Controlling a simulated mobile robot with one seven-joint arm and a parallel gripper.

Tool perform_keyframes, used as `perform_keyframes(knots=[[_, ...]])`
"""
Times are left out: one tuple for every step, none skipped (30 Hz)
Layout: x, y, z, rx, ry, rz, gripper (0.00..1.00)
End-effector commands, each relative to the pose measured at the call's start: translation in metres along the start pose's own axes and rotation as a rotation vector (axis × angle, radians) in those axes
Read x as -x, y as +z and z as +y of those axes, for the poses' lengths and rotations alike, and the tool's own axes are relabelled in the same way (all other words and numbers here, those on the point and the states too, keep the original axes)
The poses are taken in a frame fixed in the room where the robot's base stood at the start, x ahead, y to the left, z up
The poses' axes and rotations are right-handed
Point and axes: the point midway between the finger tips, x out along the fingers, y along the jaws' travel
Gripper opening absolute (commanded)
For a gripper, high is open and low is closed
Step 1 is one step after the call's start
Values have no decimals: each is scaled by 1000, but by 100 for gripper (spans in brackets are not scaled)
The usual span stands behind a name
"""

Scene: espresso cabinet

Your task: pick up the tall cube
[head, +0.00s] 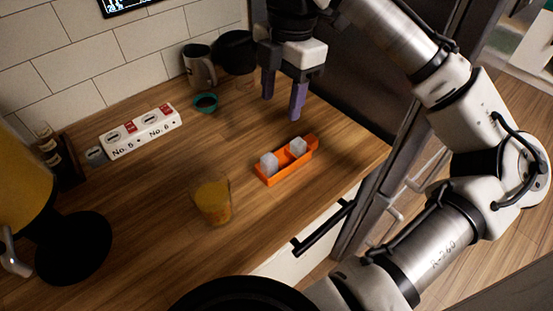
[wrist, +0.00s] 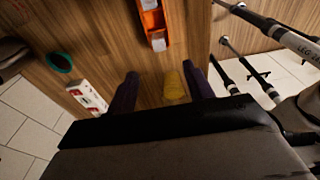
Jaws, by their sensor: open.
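Two pale grey cubes sit in a small orange tray on the wooden counter: a left cube (head: 269,164) and a right cube (head: 298,147). I cannot tell for sure which is the tall one. The orange tray (head: 284,172) also shows at the top of the wrist view (wrist: 151,20), with one cube (wrist: 158,41) near its lower end. My gripper (head: 283,106) has two purple fingers, spread apart and empty. It hangs above the counter, behind the tray in the head view, touching neither cube. Its fingers (wrist: 160,72) frame the bottom middle of the wrist view.
A glass of amber liquid (head: 213,199) stands front left of the tray. A white labelled block (head: 141,132), a teal bowl (head: 206,103) and a grey mug (head: 199,68) stand toward the wall. The counter's front edge and a black drawer handle (head: 323,228) lie close by.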

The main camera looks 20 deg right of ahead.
Motion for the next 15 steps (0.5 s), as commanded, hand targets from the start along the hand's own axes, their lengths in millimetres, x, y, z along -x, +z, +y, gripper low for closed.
perform_keyframes(knots=[[-1,0,-1,2,-8,-1,52],[-3,0,-1,3,-11,0,52],[-6,0,-1,4,-13,1,52],[-10,0,-1,4,-13,2,52],[-15,0,-1,5,-13,4,52],[-21,0,-1,5,-12,4,52],[-27,0,-1,6,-11,5,52],[-33,-1,-1,7,-11,5,52],[-40,0,-2,3,-14,1,52],[-47,0,-2,2,-13,1,52],[-52,0,-2,2,-13,1,52],[-60,-1,-2,3,-13,2,52],[-65,-1,-2,2,-13,0,52],[-69,0,-1,2,-13,0,52],[-75,-1,-1,2,-12,1,52]])
